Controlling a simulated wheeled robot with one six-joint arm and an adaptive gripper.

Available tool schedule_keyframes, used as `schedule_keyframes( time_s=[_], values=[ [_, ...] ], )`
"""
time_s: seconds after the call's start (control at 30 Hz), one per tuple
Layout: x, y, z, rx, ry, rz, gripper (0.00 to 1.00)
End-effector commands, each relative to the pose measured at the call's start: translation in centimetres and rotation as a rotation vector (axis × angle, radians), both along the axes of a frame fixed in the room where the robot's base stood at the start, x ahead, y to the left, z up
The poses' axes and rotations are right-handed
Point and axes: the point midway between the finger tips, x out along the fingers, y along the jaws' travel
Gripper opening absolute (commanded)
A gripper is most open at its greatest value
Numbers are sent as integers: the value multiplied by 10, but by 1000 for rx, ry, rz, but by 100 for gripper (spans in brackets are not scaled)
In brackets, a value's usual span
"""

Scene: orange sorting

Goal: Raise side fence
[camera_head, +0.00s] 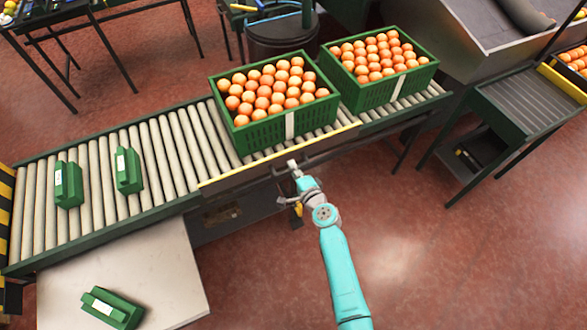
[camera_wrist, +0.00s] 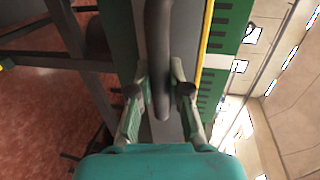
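The side fence (camera_head: 242,175) is a long dark panel with a yellow top edge on the near side of the roller conveyor. Its top lies low, about level with the conveyor edge. A grey bar handle (camera_head: 318,161) sticks out from its front. In the wrist view the handle (camera_wrist: 158,35) runs between my fingers, beside the fence's yellow edge (camera_wrist: 206,35). My gripper (camera_head: 292,166) is at the handle, with one finger on each side. In the wrist view my gripper (camera_wrist: 159,85) looks closed on the bar, with no clear gap beside it.
Two green crates (camera_head: 243,142) (camera_head: 372,98) of oranges stand on the conveyor (camera_head: 185,150) behind the fence. Green devices (camera_head: 68,184) (camera_head: 128,170) stand at the conveyor's left; another (camera_head: 112,308) lies on a pale table (camera_head: 165,275).

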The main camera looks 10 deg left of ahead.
Motion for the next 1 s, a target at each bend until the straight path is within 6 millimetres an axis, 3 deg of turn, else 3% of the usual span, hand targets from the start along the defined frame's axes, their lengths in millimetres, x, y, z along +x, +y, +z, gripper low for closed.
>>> schedule_keyframes(
  time_s=[0.03, 0.1, 0.53, 1.0],
  values=[
    [2, 2, 6, 5, -9, 2, 27],
    [2, 2, 6, 5, -9, 1, 43],
    [-5, -4, 4, 2, -5, 0, 43],
    [-69, -47, 21, 2, -6, -2, 43]
  ],
)
